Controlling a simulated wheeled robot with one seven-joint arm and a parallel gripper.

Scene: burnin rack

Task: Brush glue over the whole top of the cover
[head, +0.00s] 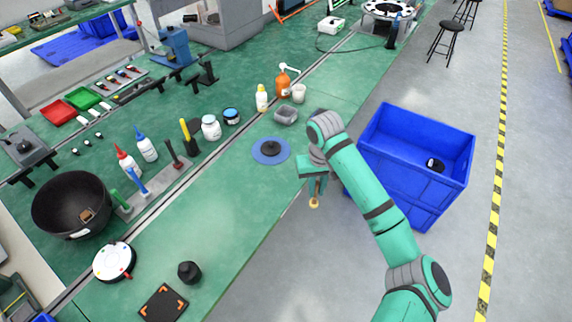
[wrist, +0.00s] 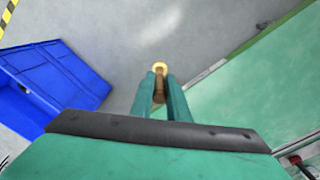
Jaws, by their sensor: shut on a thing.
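My gripper (head: 315,186) is shut on a small brush (head: 314,204) with a brownish handle and a pale yellow tip. The brush points down, clear of any surface. In the wrist view the two fingers (wrist: 161,92) close on the brush (wrist: 159,68), whose end shows against grey floor. A round black piece (head: 270,148), perhaps the cover, lies on a round blue mat (head: 258,157) on the green bench, left of my gripper. I cannot tell if glue is on it. A small grey open container (head: 286,114) stands behind it; its contents are unclear.
The green bench (head: 215,235) has clear room in front of the mat. An orange pump bottle (head: 283,84), a yellowish bottle (head: 262,98) and a white cup (head: 299,93) stand behind the container. A blue crate (head: 405,190) stands on the floor at the right.

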